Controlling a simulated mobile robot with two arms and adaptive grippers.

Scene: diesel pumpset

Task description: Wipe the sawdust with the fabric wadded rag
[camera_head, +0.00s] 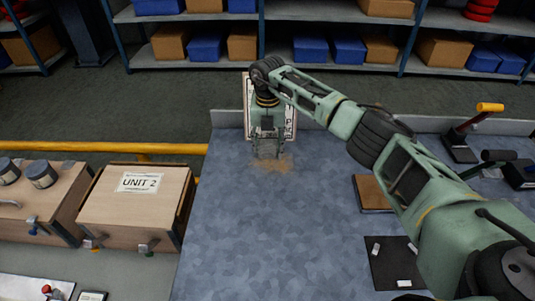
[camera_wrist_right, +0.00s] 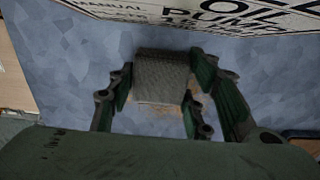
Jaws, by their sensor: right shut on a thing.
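The sawdust (camera_head: 279,164) is a tan patch on the blue-grey bench top, near its back edge; some of it also shows beside the rag in the right wrist view. The fabric wadded rag (camera_wrist_right: 161,76) is a grey woven block between the fingers of my right gripper (camera_wrist_right: 160,97). My right gripper (camera_head: 267,152) is shut on the rag and points down over the sawdust, hiding part of it. In the head view the rag is mostly hidden by the fingers. I cannot tell whether the rag touches the bench top. My left gripper is not in view.
A white sign (camera_head: 289,122) with black lettering stands right behind my right gripper at the bench's back edge. A brown board (camera_head: 371,194) and a dark mat (camera_head: 390,255) with small white pieces lie on the right. The front middle of the bench top (camera_head: 270,240) is clear.

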